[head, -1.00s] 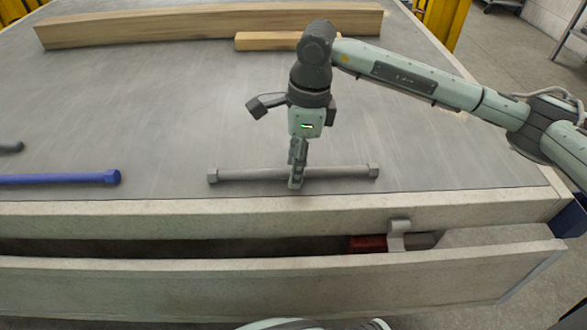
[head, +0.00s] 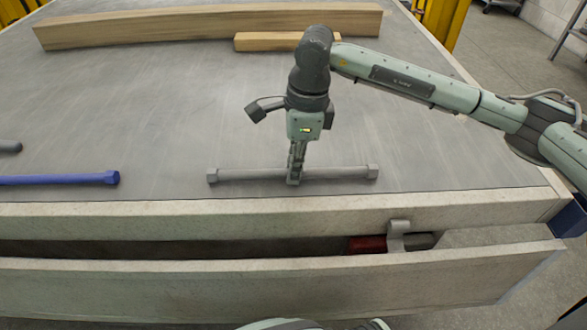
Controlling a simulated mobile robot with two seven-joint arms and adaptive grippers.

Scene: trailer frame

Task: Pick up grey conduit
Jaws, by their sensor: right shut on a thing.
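The grey conduit (head: 335,173) is a straight rod with a wider fitting at each end. It lies left to right near the front edge of the grey table top (head: 160,110). My right gripper (head: 294,178) points down onto it and is shut around its middle. I cannot tell any gap between the conduit and the table. My left gripper is not in view.
A blue conduit (head: 60,180) lies at the left, with a dark rod end (head: 10,147) behind it. A long wooden beam (head: 200,25) and a shorter wooden block (head: 265,42) lie at the back. A red object (head: 367,245) shows in the gap below the front edge.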

